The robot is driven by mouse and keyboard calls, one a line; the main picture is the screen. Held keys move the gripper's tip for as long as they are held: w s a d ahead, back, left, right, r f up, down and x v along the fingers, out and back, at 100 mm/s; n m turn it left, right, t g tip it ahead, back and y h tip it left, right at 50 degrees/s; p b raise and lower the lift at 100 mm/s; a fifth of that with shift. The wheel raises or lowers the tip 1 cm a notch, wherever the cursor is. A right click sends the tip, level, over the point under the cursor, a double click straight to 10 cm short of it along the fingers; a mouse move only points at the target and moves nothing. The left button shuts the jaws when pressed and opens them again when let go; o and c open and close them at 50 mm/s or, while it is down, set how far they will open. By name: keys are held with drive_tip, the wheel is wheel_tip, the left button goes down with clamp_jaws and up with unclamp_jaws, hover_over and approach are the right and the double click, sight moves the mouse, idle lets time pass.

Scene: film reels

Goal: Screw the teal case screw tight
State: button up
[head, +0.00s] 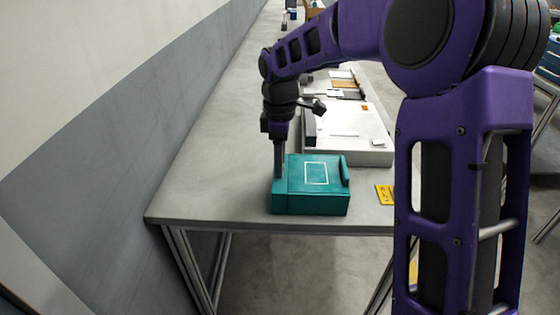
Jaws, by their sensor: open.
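The teal case (318,197) sits at the near end of the grey table, with a white square outline on its top and a raised teal piece at its right edge. My gripper (279,172) points straight down at the case's left end, its fingers close to or touching the top there. The jaws are open, though the gap between the fingers is too small to make out from here. The screw cannot be made out; the fingers may hide it.
A large white box (352,140) lies behind the case, with a dark block at its left side. A yellow card (385,194) lies right of the case. Several small items lie farther back. The table top (200,190) is clear on the left, beside a grey wall.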

clamp_jaws()
drive_tip(key=shift+r+m, duration=0.1)
drive_tip(key=shift+m, duration=0.2)
idle(0.3)
